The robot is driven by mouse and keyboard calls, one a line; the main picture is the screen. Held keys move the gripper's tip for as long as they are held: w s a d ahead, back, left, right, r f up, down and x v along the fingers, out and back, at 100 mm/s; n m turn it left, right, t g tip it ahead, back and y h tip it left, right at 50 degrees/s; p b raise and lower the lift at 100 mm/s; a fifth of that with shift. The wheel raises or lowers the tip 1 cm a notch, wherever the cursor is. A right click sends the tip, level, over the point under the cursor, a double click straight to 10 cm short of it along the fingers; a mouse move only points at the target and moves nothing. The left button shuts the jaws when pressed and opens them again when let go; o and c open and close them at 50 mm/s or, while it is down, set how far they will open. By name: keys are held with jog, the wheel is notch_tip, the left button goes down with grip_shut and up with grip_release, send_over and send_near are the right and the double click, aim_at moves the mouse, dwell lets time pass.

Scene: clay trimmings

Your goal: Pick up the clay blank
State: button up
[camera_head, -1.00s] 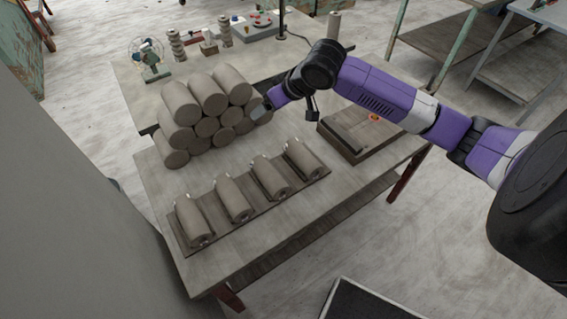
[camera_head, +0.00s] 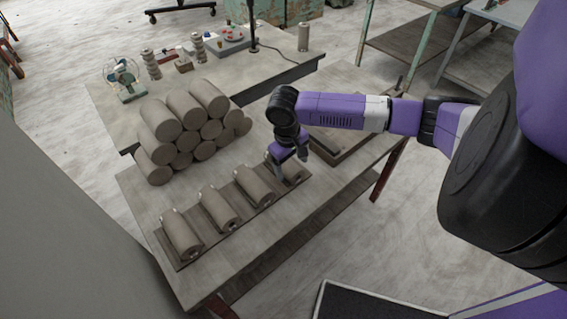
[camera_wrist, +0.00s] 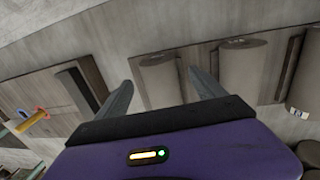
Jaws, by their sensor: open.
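Several grey-brown clay blanks lie in a row on a flat rack (camera_head: 219,240) on the table. My gripper (camera_head: 291,164) is above the right end of the row, pointing down, with its fingers open. The rightmost clay blank (camera_head: 294,176) is partly hidden by the gripper in the head view. In the wrist view a clay blank (camera_wrist: 160,86) shows between the two open fingers, and a neighbouring blank (camera_wrist: 245,72) lies to the right of them. Whether the fingers touch the blank, I cannot tell. Nothing is held.
A stacked pile of clay cylinders (camera_head: 183,125) stands behind the rack. A low wooden block or box (camera_head: 340,145) lies right of my gripper. A second table at the back bears a small fan (camera_head: 124,78) and tools. The front table strip is clear.

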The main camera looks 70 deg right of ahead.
jog(key=shift+s+d+f, duration=0.1)
jog(key=shift+d+f, duration=0.1)
jog(key=shift+f, duration=1.15)
grip_shut()
